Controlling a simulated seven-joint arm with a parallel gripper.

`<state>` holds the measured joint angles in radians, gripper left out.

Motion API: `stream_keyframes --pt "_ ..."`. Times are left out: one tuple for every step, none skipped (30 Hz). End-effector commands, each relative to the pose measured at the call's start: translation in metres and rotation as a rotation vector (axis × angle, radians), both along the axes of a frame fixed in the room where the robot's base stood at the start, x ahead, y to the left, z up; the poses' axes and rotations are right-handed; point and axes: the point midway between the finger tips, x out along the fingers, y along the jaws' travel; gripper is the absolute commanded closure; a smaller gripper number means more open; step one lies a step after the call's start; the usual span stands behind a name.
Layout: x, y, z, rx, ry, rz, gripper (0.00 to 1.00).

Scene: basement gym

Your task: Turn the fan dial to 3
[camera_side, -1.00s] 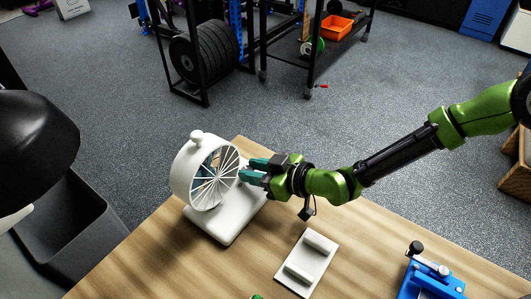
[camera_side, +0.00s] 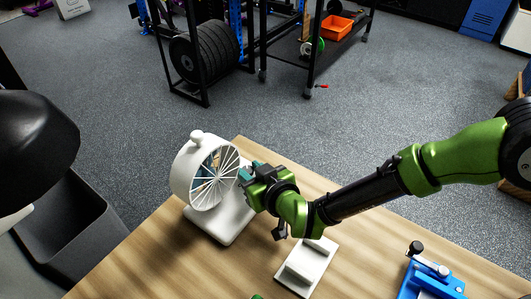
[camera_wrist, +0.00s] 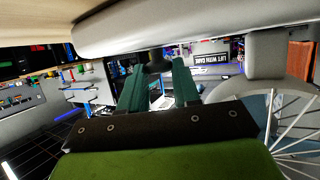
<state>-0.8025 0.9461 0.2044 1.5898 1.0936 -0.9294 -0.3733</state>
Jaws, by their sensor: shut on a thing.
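The white desk fan (camera_side: 178,182) stands upright on its flat base (camera_side: 222,228) at the table's left; a round knob tops its housing. In the wrist view, the fan's base (camera_wrist: 200,25) spans the top and its spoked guard (camera_wrist: 295,125) is at right. A dark dial (camera_wrist: 155,60) shows between the tips of my teal fingers. My gripper (camera_wrist: 158,75) is shut on this dial. In the side view my gripper (camera_side: 246,174) is close against the fan's right side, and the dial is hidden. Its number marks cannot be read.
A white plate with two raised bars (camera_side: 318,246) lies on the wooden table (camera_side: 150,262) below my wrist. A blue device (camera_side: 425,280) stands at the front right. A black lamp (camera_side: 35,145) and a grey bin (camera_side: 75,225) are at left.

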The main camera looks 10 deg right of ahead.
Motion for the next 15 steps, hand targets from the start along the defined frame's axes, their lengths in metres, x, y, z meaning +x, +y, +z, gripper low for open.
stream_keyframes --pt "0.0005 0.0005 -0.0004 0.001 0.000 0.001 0.99" --pt "0.0004 0.0005 -0.0005 0.001 0.000 0.001 0.99" --pt "0.0005 0.0004 -0.0005 0.001 0.000 0.001 0.99" --pt "0.0005 0.0004 -0.0005 0.001 0.000 0.001 0.99" --pt "0.0005 0.0004 -0.0006 0.001 0.001 0.001 0.99" --pt "0.0005 0.0004 -0.0007 0.001 0.001 0.001 0.99" --pt "0.0005 0.0004 -0.0007 0.001 0.001 0.001 0.99" --pt "0.0004 0.0004 -0.0008 0.001 0.001 0.001 0.99" --pt "0.0004 0.0004 -0.0008 0.001 0.001 0.001 0.62" --pt "0.0005 0.0004 -0.0007 0.001 0.001 0.001 0.58" --pt "0.0004 0.0004 -0.0006 0.001 0.001 0.001 0.53" --pt "0.0003 0.0002 -0.0007 0.001 0.001 0.001 0.47" --pt "0.0003 0.0002 -0.0007 0.001 0.001 0.001 0.46" --pt "0.0002 0.0002 -0.0007 0.001 0.001 0.001 0.46" --pt "0.0002 0.0002 -0.0007 0.001 0.001 0.001 0.46"
